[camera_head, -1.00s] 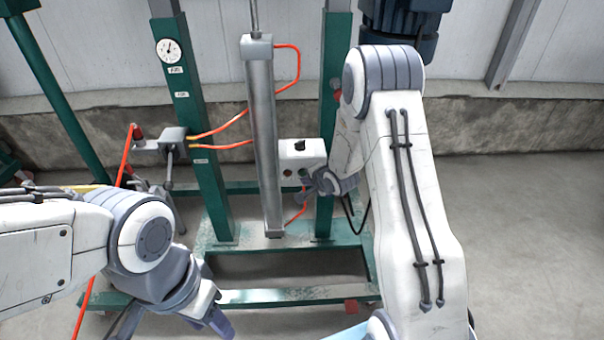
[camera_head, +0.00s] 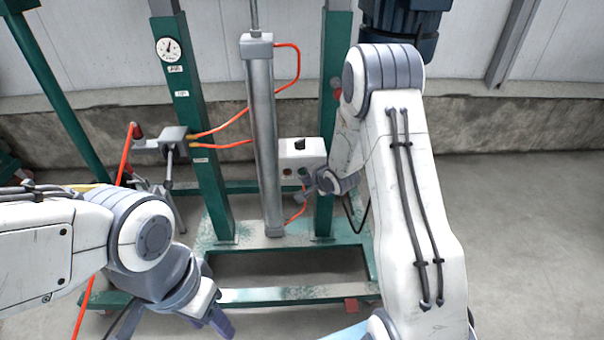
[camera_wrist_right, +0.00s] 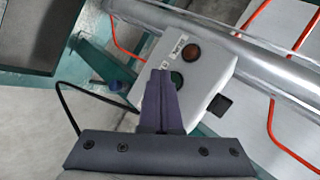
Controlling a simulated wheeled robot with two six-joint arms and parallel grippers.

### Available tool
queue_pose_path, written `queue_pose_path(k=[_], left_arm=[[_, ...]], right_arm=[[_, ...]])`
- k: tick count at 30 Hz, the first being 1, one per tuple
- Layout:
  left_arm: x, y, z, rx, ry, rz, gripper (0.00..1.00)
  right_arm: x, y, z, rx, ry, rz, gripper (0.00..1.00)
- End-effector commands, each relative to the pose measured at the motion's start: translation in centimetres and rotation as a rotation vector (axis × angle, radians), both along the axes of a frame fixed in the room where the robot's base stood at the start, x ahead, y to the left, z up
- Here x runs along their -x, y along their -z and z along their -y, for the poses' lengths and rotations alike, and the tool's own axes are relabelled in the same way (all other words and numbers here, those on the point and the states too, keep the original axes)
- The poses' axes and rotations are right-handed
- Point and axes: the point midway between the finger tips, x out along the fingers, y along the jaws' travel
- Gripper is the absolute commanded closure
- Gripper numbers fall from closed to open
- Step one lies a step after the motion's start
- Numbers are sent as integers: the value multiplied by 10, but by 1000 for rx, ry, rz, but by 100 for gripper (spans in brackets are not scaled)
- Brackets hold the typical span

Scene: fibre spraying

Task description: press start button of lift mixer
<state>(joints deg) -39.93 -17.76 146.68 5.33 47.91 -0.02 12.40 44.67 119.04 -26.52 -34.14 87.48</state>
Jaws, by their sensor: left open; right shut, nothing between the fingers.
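The lift mixer's white control box (camera_head: 301,152) is fixed on the green frame beside the silver cylinder (camera_head: 262,120). It also shows in the right wrist view (camera_wrist_right: 205,67), with a red-brown button (camera_wrist_right: 191,53), a green button (camera_wrist_right: 177,79) and a black knob (camera_wrist_right: 220,105). My right gripper (camera_head: 308,194) is shut and empty at the lower part of the box. In the right wrist view its fingertips (camera_wrist_right: 161,72) lie right beside the green button and partly cover it; I cannot tell whether they touch it. My left gripper (camera_head: 228,332) is open, low at the left front, away from the box.
Green posts (camera_head: 199,130) stand beside the cylinder on a green base frame (camera_head: 290,296). Orange hoses (camera_head: 298,62) run along the cylinder. A lever bracket (camera_head: 172,139) is at the left. A blue motor (camera_head: 400,18) hangs at the top. The floor at the right (camera_head: 530,220) is clear.

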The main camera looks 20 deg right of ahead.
Motion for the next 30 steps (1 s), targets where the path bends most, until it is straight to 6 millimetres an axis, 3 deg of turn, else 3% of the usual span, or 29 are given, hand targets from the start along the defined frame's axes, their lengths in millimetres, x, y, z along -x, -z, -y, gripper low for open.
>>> queue_pose_path(k=[23, 30], left_arm=[[0, 0, 0, 0, 0, 0, 50], [0, -8, 0, 0, 0, 0, 50]], right_arm=[[0, 0, 0, 0, 0, 0, 100], [-6, -2, 2, 0, 0, 0, 100]])
